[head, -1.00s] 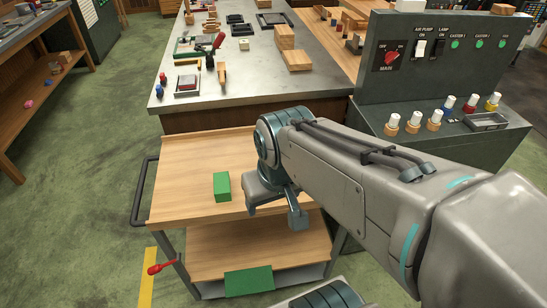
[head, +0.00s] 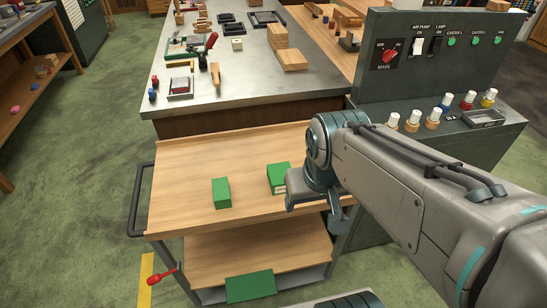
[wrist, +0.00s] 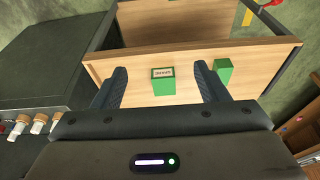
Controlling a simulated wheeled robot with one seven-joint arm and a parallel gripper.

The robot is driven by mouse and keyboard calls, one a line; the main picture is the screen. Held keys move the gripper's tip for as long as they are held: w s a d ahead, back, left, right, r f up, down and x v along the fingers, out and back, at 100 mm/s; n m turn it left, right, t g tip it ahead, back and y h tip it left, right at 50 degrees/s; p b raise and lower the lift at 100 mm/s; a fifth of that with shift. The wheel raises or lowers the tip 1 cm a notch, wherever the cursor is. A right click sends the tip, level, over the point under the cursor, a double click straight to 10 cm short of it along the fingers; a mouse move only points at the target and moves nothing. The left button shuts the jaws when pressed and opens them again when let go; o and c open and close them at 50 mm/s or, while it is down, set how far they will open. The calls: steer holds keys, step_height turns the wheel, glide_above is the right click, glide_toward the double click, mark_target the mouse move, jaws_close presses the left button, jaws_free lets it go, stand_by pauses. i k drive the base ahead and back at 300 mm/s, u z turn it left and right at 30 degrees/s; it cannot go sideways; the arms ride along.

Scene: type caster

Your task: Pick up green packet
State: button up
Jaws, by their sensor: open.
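A green packet (head: 279,178) with a pale label stands on the wooden cart top, just left of my gripper (head: 318,209) in the head view; my arm hides part of its right side. In the wrist view this packet (wrist: 163,82) shows between the two fingers of my gripper (wrist: 160,70), beyond their tips and apart from them. A second green packet (head: 221,193) stands to its left on the cart top; it shows just right of the right finger in the wrist view (wrist: 223,70). My gripper is open and empty.
The cart top (head: 190,170) is otherwise bare. A flat green piece (head: 251,286) lies on the lower shelf. A grey control console (head: 435,85) with bottles stands at right. A metal workbench (head: 250,85) with tools is behind.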

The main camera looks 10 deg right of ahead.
mark_target(276, 173)
steer(key=k, duration=1.3)
steer(key=z, duration=0.55)
steer(key=i, duration=0.55)
steer(key=z, duration=0.6)
steer(key=i, duration=0.65)
steer(key=u, duration=0.85)
steer(key=i, duration=0.65)
steer(key=u, duration=0.7)
